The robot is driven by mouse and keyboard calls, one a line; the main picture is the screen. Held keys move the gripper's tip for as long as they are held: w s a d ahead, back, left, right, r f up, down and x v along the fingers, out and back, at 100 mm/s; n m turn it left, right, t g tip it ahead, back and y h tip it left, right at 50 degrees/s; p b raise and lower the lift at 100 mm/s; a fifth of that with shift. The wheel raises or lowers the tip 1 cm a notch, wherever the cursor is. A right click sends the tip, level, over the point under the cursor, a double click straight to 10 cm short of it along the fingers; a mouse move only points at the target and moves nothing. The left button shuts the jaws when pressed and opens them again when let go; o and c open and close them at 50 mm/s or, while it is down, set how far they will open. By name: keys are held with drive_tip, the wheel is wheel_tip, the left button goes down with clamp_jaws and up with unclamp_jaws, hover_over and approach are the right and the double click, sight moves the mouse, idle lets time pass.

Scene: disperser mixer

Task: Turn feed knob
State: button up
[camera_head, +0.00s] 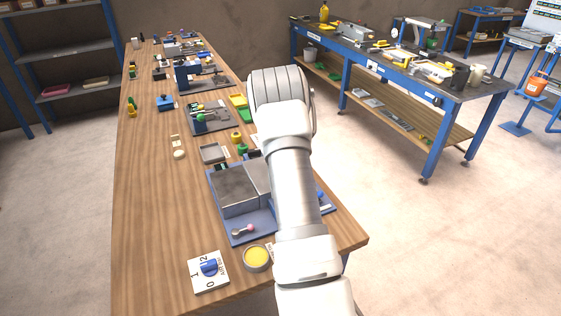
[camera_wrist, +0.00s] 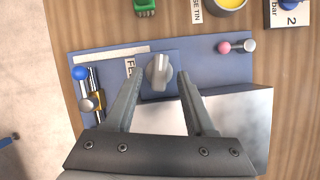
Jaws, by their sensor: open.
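The feed knob (camera_wrist: 158,72), a grey round knob with a raised grip bar, sits on a small blue block in the wrist view. A white label beside it starts with "F"; the rest is covered. My gripper (camera_wrist: 158,84) is open, one finger on each side of the knob, with the tips close to it; I cannot tell whether they touch it. In the head view my arm hides the knob and the gripper. The disperser mixer's blue base (camera_head: 241,226) carries grey metal blocks on the wooden bench.
A pink-tipped lever (camera_wrist: 237,47) lies right of the knob and a blue-ball lever with brass fitting (camera_wrist: 96,100) left. A yellow-filled dish (camera_head: 257,257) and a white plate with a blue dial (camera_head: 208,270) stand near the front edge.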

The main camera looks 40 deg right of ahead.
drive_tip(key=v, duration=1.6)
drive_tip(key=shift+s, duration=0.15)
drive_tip(key=s+a+r+n+t+h, duration=0.1)
drive_tip(key=s+a+r+t, duration=0.15)
drive_tip(key=a+r, duration=0.55)
drive_tip(key=s+a+r+n+t+h, duration=0.15)
drive_tip(key=s+a+r, duration=0.25)
drive_tip(key=a+r, duration=0.45)
drive_tip(key=s+a+f+n+t, duration=0.1)
drive_tip(key=s+a+f+t, duration=0.1)
drive_tip(key=s+a, duration=0.5)
drive_tip(key=s+a+f+n+t, duration=0.1)
drive_tip(key=s+a, duration=0.5)
drive_tip(key=s, duration=0.6)
drive_tip(key=f+t, duration=0.1)
drive_tip(key=t, duration=0.1)
drive_tip(key=shift+s+a+f+t, duration=0.2)
drive_tip(key=shift+a+f+t, duration=0.1)
drive_tip(key=shift+a+t, duration=0.1)
